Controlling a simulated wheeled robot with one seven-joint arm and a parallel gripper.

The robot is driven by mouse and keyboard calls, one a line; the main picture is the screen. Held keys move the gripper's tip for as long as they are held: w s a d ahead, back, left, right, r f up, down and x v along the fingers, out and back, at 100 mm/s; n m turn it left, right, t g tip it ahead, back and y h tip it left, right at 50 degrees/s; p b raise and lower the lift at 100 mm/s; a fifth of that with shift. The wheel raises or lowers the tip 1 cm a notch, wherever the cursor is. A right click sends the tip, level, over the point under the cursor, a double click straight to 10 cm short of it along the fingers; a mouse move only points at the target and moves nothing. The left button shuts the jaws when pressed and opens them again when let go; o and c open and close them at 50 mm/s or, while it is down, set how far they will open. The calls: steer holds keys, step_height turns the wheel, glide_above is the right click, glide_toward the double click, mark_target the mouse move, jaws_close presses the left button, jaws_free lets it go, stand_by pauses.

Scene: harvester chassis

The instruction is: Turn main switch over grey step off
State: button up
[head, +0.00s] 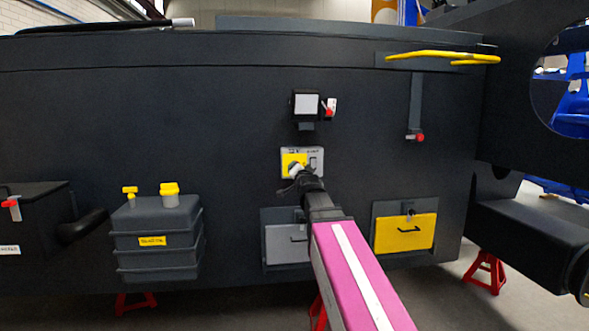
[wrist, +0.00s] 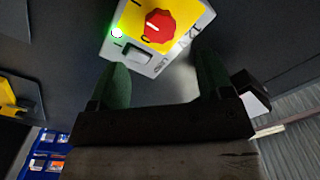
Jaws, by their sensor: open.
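The main switch is a red knob (wrist: 160,26) on a yellow plate (wrist: 130,15) of a light grey panel. A small lamp (wrist: 117,33) beside it glows green, and a grey rocker (wrist: 139,54) sits below. In the head view the panel (head: 316,154) is on the dark chassis wall, above the grey step (head: 282,243), its lower part covered by my gripper (head: 297,176). In the wrist view my gripper (wrist: 162,66) is open and empty, its two green fingers apart. The knob lies ahead of the fingertips, not between them.
A box with a light face (head: 306,104) and a red-tipped lever (head: 329,108) are above the panel. A yellow step (head: 404,233) is to the right, a dark grey tank (head: 157,235) with yellow caps to the left. A yellow handrail (head: 440,57) is at upper right.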

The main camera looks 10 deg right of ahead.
steer(key=w, duration=1)
steer(key=c, duration=0.9)
